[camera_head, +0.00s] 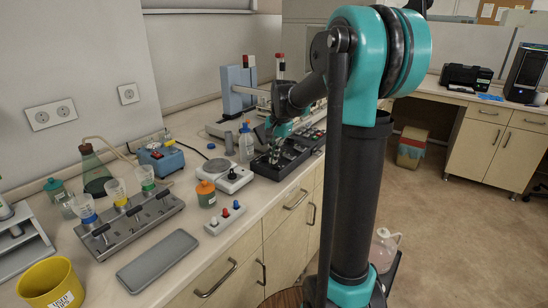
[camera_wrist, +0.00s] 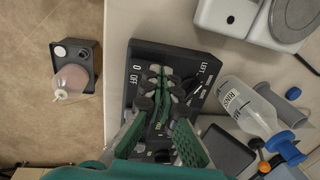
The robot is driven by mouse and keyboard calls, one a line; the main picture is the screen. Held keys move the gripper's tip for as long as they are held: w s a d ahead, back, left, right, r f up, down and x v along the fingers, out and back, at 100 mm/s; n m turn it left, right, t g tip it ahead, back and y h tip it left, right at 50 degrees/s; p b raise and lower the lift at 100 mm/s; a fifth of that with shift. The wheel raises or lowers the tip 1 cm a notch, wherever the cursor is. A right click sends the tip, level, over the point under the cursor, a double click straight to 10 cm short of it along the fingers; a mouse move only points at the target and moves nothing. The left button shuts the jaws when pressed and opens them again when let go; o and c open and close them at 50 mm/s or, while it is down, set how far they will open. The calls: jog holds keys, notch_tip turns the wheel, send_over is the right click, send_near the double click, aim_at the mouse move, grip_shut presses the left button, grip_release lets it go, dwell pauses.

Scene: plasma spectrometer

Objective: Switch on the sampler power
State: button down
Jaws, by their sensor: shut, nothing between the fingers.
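A black control panel (camera_head: 272,168) lies on the bench, right of the white stirrer, and fills the middle of the wrist view (camera_wrist: 150,58). I cannot tell whether the fingertips touch a control.
A rinse bottle (camera_wrist: 252,105) stands close beside the panel, also seen in the head view (camera_head: 246,143). The white stirrer (camera_head: 225,175) is to its left. The bench's front edge runs close along the panel; open floor lies beyond.

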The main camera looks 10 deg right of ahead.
dwell(0.3)
jog(key=shift+w+a+f+g+h, duration=0.2)
jog(key=shift+a+f+g+h, duration=0.05)
jog(key=shift+f+g+h, duration=0.1)
jog(key=shift+s+d, duration=0.1)
jog(key=shift+s+d+r, duration=0.1)
jog(key=shift+d, duration=0.05)
jog(key=shift+s+d+r, duration=0.15)
jog(key=shift+s+d, duration=0.25)
notch_tip(320, 180, up, 14)
jog(key=w+a, duration=0.1)
jog(key=shift+w+a, duration=0.25)
jog(key=shift+a, duration=0.05)
dwell(0.4)
